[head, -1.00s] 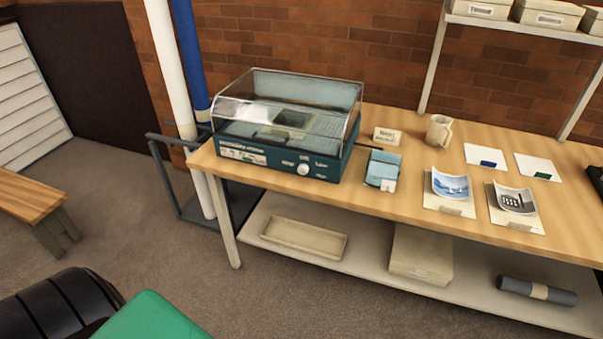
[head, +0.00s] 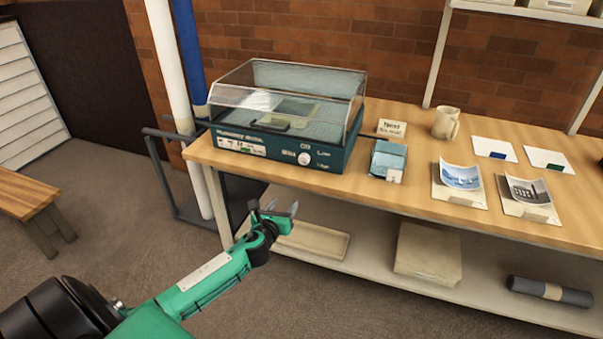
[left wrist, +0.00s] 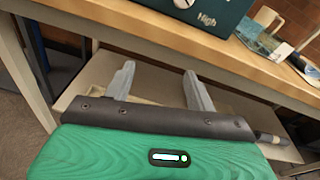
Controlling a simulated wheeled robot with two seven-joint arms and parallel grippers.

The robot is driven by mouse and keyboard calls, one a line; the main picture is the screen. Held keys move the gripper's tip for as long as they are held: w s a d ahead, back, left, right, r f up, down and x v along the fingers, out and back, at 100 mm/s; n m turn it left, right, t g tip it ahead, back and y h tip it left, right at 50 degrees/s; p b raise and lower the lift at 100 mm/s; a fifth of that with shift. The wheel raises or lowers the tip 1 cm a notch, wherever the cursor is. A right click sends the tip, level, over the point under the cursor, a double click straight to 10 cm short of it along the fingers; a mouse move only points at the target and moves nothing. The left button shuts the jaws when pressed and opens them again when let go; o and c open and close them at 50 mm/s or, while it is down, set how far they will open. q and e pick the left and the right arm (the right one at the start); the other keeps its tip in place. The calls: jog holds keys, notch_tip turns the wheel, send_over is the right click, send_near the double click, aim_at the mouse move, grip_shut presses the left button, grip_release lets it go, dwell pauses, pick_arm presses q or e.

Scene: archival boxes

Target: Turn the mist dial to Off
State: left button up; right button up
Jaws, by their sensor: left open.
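The teal humidifying box (head: 280,150) with a clear lid stands at the left end of the wooden table. Its round white mist dial (head: 304,159) is on the front panel, with printed labels around it; "Off" and "Low" are partly readable in the head view. The dial's lower part also shows at the top of the left wrist view (left wrist: 184,3), beside the word "High". I cannot tell where the dial points. My left gripper (head: 275,209) is open and empty in front of the table, below and left of the dial, apart from it. Both fingers show in the left wrist view (left wrist: 158,88).
A blue folded cloth pack (head: 388,160), a sign (head: 391,129), a mug (head: 446,122) and photos (head: 461,178) stand right of the box. The table's front edge lies between my gripper and the panel. A lower shelf holds a tray (head: 314,240) and a box (head: 428,253).

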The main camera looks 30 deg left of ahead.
aim_at(303, 161)
pick_arm(q)
notch_tip(303, 161, up, 7)
jog(key=w+m+t, duration=0.1)
jog(key=m+t, duration=0.1)
jog(key=m, duration=0.1)
jog(key=x, duration=0.8)
jog(key=f+x, duration=0.1)
jog(key=x, duration=0.2)
jog(key=shift+w+d+b, duration=0.25)
jog(key=shift+w+b, duration=0.05)
jog(key=shift+w, duration=0.2)
jog(key=shift+x, duration=0.85)
jog(key=shift+c, duration=0.5)
jog(key=c, duration=0.9)
pick_arm(e)
jog(key=shift+w+a+r, duration=0.2)
jog(key=shift+w+r, duration=0.6)
jog(key=shift+w, duration=0.15)
